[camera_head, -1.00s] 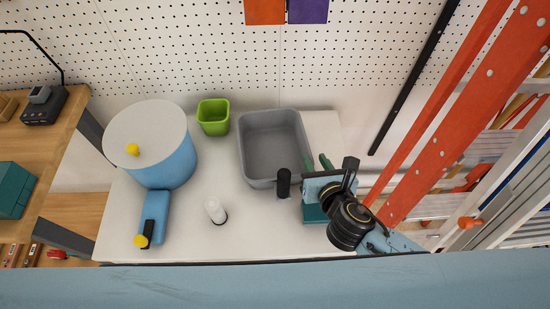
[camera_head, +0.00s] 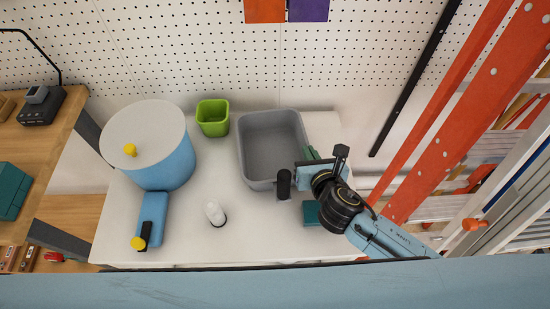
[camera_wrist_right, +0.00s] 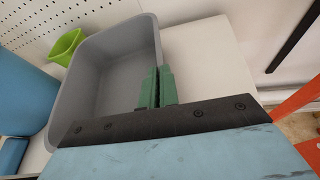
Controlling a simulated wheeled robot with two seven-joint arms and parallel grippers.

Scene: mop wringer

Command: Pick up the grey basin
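The grey basin (camera_head: 258,150) stands upright on the white table (camera_head: 188,235), and it fills much of the right wrist view (camera_wrist_right: 108,70). My right gripper (camera_head: 312,153) is at the basin's right wall. In the right wrist view its green fingers (camera_wrist_right: 158,88) sit close together, one on the inner side of the wall and one on the outer side, with the rim running in between. They look shut on the wall, though the contact itself is hidden. The basin still rests on the table. My left gripper is not in view.
A green bin (camera_head: 213,118), a blue drum with a pale lid (camera_head: 165,165), a blue box (camera_head: 152,218) and a white bottle (camera_head: 215,214) stand left of the basin. A black cylinder (camera_head: 284,184) is at its front. A perforated wall (camera_head: 190,50) is behind.

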